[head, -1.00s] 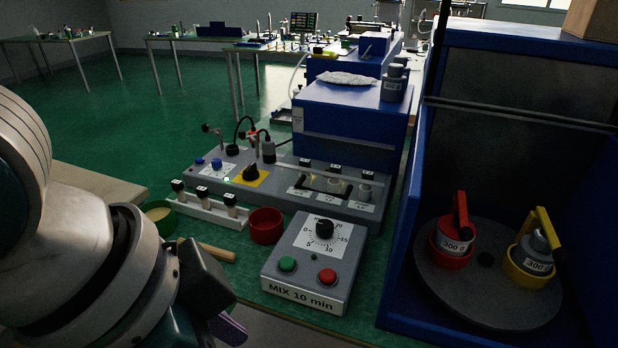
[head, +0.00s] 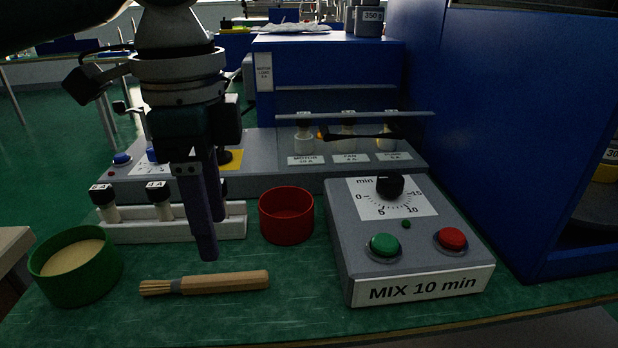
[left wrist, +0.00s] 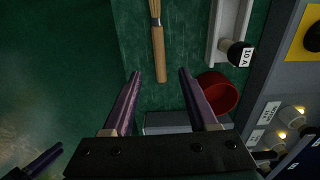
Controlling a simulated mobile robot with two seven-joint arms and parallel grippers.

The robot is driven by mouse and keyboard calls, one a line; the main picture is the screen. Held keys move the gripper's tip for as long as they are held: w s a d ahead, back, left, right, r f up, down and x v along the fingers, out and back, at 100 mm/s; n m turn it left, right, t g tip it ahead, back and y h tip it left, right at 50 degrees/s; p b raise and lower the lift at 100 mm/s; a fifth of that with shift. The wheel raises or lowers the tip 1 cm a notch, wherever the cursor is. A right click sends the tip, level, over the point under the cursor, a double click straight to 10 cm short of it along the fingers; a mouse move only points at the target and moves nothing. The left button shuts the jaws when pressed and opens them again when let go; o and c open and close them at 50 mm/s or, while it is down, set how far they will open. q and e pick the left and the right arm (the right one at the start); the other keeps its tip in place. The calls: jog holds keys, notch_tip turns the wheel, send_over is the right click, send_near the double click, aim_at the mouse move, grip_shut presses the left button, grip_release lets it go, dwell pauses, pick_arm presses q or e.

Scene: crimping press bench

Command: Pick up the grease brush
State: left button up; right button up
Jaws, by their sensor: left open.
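The grease brush (head: 222,282) lies flat on the green bench top, its pale bristles to the left and its wooden handle to the right. My left gripper (head: 212,240) points down above and behind the brush handle, apart from it, with nothing between its fingers. In the left wrist view the gripper (left wrist: 159,72) is open, and the brush handle (left wrist: 160,55) lies ahead, in line with the gap between the fingertips.
A green bowl (head: 112,262) with tan contents stands left of the brush. A red bowl (head: 286,217) and the grey MIX control box (head: 345,260) stand to the right. A white rack (head: 170,231) with black-capped fuses is behind. The bench front edge is close.

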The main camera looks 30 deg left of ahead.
aim_at(227, 276)
pick_arm(q)
notch_tip(227, 276, down, 3)
jog(key=shift+d+r+b, duration=0.15)
jog(key=shift+r+b, duration=0.05)
jog(key=shift+b, duration=0.1)
notch_tip(227, 276, down, 5)
jog(key=shift+f+b, duration=0.1)
jog(key=shift+b, duration=0.95)
jog(key=shift+c, duration=0.5)
grip_shut()
